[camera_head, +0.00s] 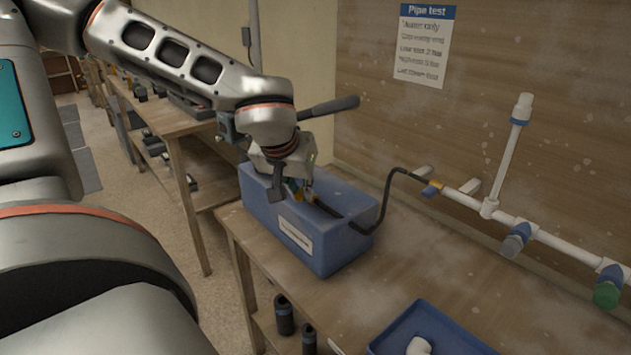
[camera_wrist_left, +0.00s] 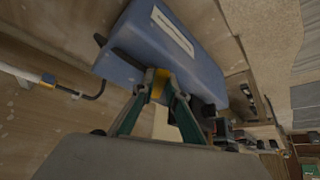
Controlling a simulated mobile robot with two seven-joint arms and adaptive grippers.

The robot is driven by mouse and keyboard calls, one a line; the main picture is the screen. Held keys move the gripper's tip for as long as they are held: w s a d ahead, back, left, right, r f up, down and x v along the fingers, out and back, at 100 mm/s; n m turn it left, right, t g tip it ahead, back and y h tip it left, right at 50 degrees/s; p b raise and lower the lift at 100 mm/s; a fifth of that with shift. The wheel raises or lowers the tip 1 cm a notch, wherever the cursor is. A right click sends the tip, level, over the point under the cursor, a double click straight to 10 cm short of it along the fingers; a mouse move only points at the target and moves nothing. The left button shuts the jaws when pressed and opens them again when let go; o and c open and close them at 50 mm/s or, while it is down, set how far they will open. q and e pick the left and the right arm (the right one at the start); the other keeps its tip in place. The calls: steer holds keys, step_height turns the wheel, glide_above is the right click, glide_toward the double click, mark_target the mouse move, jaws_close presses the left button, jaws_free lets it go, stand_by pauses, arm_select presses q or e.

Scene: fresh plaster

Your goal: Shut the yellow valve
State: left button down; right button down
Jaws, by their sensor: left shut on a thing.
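The yellow valve (camera_wrist_left: 160,77) is a small yellow piece on the blue box-shaped pump (camera_head: 340,248). In the head view my left gripper (camera_head: 297,192) is down at the top of the pump and mostly covers the valve. In the left wrist view the two fingertips of my left gripper (camera_wrist_left: 160,88) close on the yellow valve. The blue pump (camera_wrist_left: 190,50) fills the top of that view. The exact angle of the valve cannot be told. My right gripper is not in view.
A black hose (camera_head: 389,187) runs from the pump to white pipework (camera_head: 461,197) on the wooden wall. A dark lever (camera_head: 329,107) sticks out behind my wrist. A blue tray (camera_head: 440,324) stands at the bench front. Bare bench (camera_head: 420,262) lies between pump and pipes.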

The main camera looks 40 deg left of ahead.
arm_select(q)
steer(key=m+p, duration=0.1)
steer(key=p, duration=0.1)
steer(key=a+m+h+p, duration=0.1)
steer(key=m, duration=0.1)
steer(key=a+m+t+h+p, duration=0.1)
steer(key=p, duration=0.1)
steer(key=shift+s+r+m+p, duration=0.2)
steer(key=shift+m+p, duration=0.1)
steer(key=a+m+h+p, duration=0.1)
steer(key=m+p, duration=0.1)
steer(key=p, duration=0.3)
steer(key=shift+h, duration=0.3)
